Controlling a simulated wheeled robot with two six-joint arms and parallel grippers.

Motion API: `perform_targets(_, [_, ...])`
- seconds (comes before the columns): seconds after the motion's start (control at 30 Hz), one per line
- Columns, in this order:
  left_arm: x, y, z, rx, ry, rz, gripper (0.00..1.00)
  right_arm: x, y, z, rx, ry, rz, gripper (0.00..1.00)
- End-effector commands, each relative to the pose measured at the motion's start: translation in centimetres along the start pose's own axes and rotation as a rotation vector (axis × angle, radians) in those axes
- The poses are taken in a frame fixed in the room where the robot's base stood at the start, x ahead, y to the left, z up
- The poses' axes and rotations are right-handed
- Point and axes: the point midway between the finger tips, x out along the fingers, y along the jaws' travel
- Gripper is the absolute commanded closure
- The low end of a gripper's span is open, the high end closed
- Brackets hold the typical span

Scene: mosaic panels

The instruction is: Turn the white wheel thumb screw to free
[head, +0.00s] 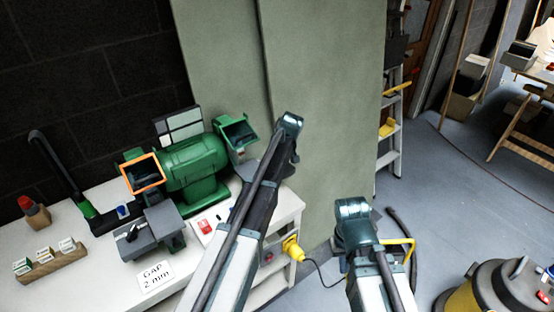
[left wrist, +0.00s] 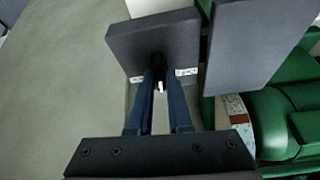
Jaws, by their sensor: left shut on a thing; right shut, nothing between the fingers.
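The green bench grinder (head: 195,168) stands on the white bench. In the left wrist view its green body (left wrist: 285,120) is at the right. The left fingers (left wrist: 160,90) reach under a dark grey plate (left wrist: 125,42) and are closed on the thumb screw, of which only a small pale bit (left wrist: 160,86) shows between the tips. The screw's turn cannot be read. In the head view my left arm hides that gripper and the screw. My right arm (head: 355,212) is right of the bench, away from the grinder; its gripper is shut and empty, its fingertips barely distinguishable.
A second dark grey plate (left wrist: 260,45) is close on the right of the left fingers. A grey block (head: 152,232), a gap card (head: 158,276) and a wooden rack (head: 50,262) are on the bench. A yellow plug (head: 293,250) is on its side. A vacuum (head: 495,288) stands on the floor.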

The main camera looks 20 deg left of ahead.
Motion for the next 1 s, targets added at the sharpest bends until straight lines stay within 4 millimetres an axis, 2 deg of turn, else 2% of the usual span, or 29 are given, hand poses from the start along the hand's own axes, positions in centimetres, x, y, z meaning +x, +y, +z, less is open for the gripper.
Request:
perform_targets(0.6, [0.08,0.55,-0.16,-0.527,-0.002,-0.220,1.00,0.00,0.00,0.00,0.000,0.000,0.000,1.00])
perform_targets(1.0, [0.10,0.56,-0.18,-0.760,-0.003,-0.315,1.00,0.00,0.00,0.00,0.000,0.000,0.000,1.00])
